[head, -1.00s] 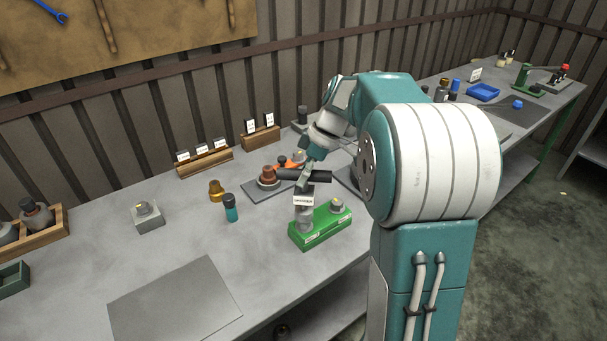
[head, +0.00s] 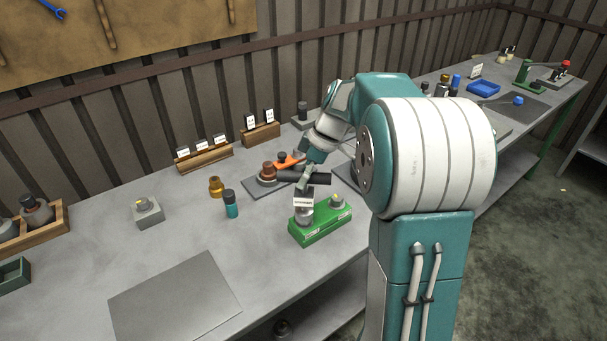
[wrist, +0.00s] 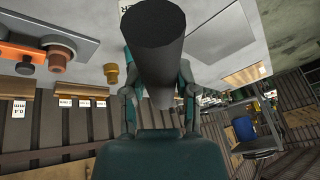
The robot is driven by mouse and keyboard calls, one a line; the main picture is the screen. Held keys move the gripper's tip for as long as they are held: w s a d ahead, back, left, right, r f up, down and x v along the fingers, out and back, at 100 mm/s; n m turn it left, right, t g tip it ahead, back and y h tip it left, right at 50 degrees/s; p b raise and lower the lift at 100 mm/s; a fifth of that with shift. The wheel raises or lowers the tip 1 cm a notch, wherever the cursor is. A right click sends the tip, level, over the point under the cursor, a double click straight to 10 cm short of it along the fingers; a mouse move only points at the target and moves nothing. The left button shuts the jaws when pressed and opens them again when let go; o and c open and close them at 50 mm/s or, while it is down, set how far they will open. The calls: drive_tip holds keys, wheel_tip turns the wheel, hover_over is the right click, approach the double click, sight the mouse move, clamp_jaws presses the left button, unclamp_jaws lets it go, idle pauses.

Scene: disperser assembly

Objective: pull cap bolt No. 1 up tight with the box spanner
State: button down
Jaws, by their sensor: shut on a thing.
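My gripper (head: 304,182) is shut on a dark cylindrical bar, which looks like the handle of the box spanner (head: 318,179). In the wrist view the dark cylinder (wrist: 155,45) fills the space between the fingers (wrist: 160,105). The bar lies roughly level above a green block (head: 322,229). A white label (head: 303,203) stands over the grey part. I cannot tell which part is cap bolt No. 1, or whether the spanner sits on it.
Behind the gripper, a dark plate holds a brown knob (head: 268,171) and an orange part (head: 291,161). A brass part (head: 216,187) and a teal bottle (head: 231,204) stand left of the block. A grey plate (head: 175,300) lies front left. Labelled wooden racks (head: 204,157) line the back.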

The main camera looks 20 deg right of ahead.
drive_tip(key=shift+f, duration=0.6)
drive_tip(key=shift+m+t, duration=0.8)
drive_tip(key=shift+m, duration=0.9)
drive_tip(key=shift+m+t+h, duration=0.6)
drive_tip(key=shift+m, duration=1.2)
drive_tip(key=shift+m+t+h, duration=0.5)
drive_tip(key=shift+m+h, duration=0.1)
drive_tip(key=shift+m, duration=1.1)
drive_tip(key=shift+m+t+h, duration=0.3)
drive_tip(key=shift+m+h, duration=0.4)
drive_tip(key=shift+m, duration=1.1)
drive_tip(key=shift+w+n, duration=0.1)
drive_tip(key=shift+n, duration=0.2)
